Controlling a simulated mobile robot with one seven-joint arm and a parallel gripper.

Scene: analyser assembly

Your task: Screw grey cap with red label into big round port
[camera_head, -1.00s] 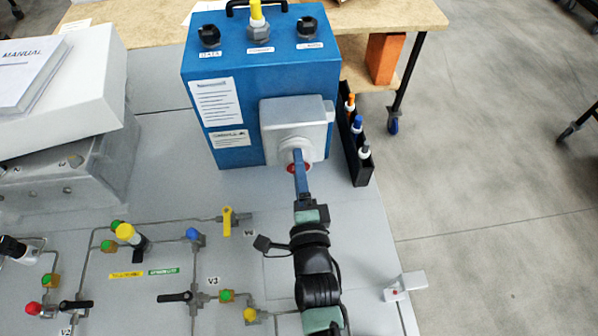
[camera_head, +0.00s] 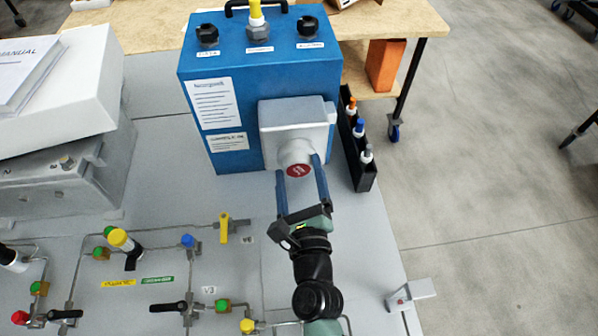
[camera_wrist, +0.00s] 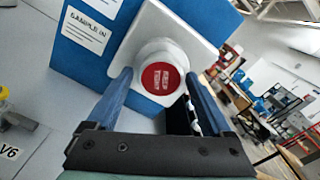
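The grey cap with the red label (camera_head: 298,168) sits at the big round port on the light grey square housing (camera_head: 322,133) of the blue analyser box. Its red round label faces my gripper. The port itself is hidden behind the cap. My gripper (camera_head: 299,165) is open, its two blue fingers apart on either side of the cap's front. In the wrist view the gripper (camera_wrist: 160,82) shows both fingers flanking the cap, with gaps; I cannot tell how far forward the tips reach.
The blue box (camera_head: 225,95) has two black knobs and a yellow-topped fitting on top. A black rack (camera_head: 355,145) with several markers stands close at its right. Tubing and valves, including a yellow handle (camera_head: 224,226), lie at the lower left. A white box (camera_head: 85,105) stands left.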

